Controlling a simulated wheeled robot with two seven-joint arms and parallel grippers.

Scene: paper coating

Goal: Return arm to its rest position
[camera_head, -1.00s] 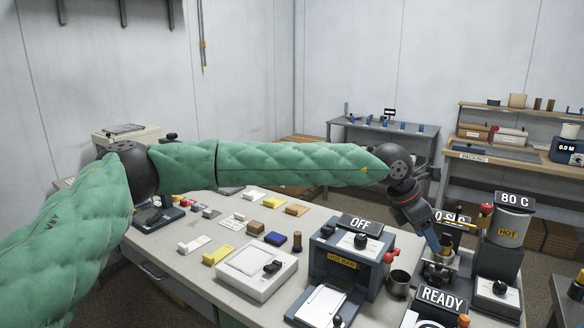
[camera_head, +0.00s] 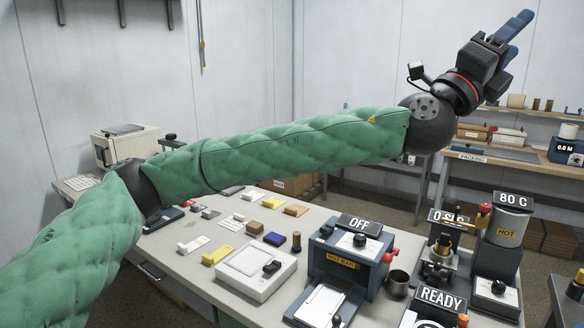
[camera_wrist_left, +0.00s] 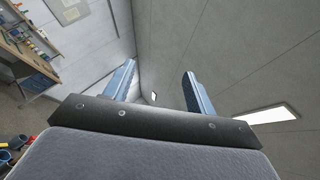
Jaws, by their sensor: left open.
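My left arm, in a green quilted sleeve, reaches across the head view from the left. My left gripper (camera_head: 516,40) is raised at the upper right, pointing up and to the right, well above the bench. In the left wrist view its two blue fingers (camera_wrist_left: 158,88) stand apart with nothing between them, against the wall and ceiling. My right gripper does not show in either view.
The work bench (camera_head: 205,268) below holds a hot bar sealer (camera_head: 345,262) marked OFF, a white scale (camera_head: 255,270), a metal cup (camera_head: 398,284) and an 80 C hot pot (camera_head: 510,226). A packing bench (camera_head: 487,168) stands behind. The air around the gripper is clear.

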